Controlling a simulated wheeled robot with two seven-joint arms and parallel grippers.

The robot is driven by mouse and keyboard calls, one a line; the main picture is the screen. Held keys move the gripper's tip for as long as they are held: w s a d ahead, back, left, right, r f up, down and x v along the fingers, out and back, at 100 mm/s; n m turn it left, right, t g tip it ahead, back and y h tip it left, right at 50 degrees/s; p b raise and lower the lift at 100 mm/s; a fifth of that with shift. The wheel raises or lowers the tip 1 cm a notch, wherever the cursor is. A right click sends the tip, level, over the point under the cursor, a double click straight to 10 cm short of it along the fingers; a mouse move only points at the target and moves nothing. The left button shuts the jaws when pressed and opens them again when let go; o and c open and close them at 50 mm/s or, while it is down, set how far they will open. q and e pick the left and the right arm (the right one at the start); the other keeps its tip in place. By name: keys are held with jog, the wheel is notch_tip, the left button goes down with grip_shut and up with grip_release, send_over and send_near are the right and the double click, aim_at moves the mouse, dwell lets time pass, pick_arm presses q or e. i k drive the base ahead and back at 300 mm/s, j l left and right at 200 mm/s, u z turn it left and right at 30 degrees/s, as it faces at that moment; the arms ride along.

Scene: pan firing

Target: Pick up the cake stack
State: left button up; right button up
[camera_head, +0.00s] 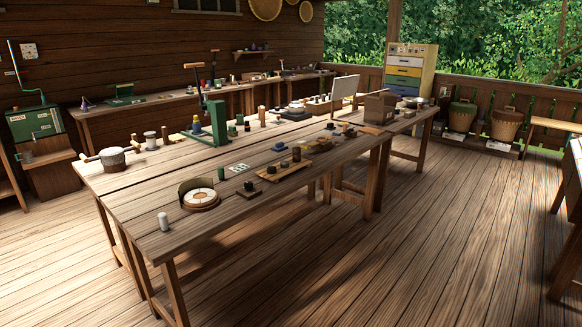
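I cannot tell for sure which thing is the cake stack. A low round piece with a pale top (201,197) sits on the near part of the long wooden table (134,207), with a dark curved screen (187,186) standing around its back. Some pale, flat round pieces (297,106) sit near the far part of the table, too small to make out. Neither of my grippers shows in this view.
A pot-like piece with a wooden handle (112,158) is at the left edge, a green stand (217,122) mid-table, and a small board with dark pieces (282,172) at the right edge. The plank floor in front is clear.

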aim_at(296, 151)
jog(key=i+l, duration=0.2)
jog(key=i, duration=0.2)
jog(key=i+l, duration=0.2)
jog(key=i, duration=0.2)
jog(key=i+l, duration=0.2)
jog(key=i, duration=0.2)
jog(key=i+l, duration=0.4)
jog(key=l, duration=0.15)
jog(key=i+l+z, duration=0.1)
jog(key=i+l, duration=0.3)
jog(key=l, duration=0.2)
